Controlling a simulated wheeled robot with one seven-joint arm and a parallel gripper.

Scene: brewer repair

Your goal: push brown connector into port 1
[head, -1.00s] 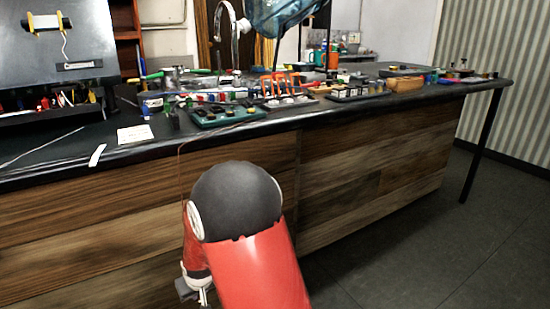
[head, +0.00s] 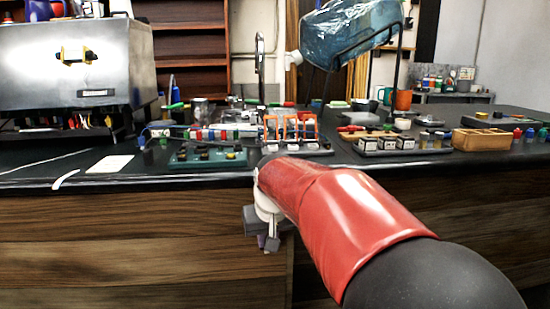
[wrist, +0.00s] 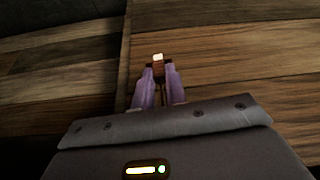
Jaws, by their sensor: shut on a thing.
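My gripper (wrist: 158,78) is shut, its two purple fingers closed on a small brown connector (wrist: 158,67) with a pale tip facing away from me. In the head view my gripper (head: 264,243) hangs in front of the wooden counter front, below the worktop edge. The connector cannot be made out there. A metal brewer (head: 70,65) stands at the left of the counter, with coloured wires and connectors (head: 62,122) in the dark opening beneath it. My gripper is well to the right of it and lower. I cannot tell which spot is port 1.
The black worktop (head: 30,170) holds a white card (head: 110,164), a green board (head: 208,157) with knobs, a rack with orange clips (head: 290,127), and a wooden box (head: 482,139). A blue water bottle (head: 345,35) sits in a stand behind. The left front worktop is mostly clear.

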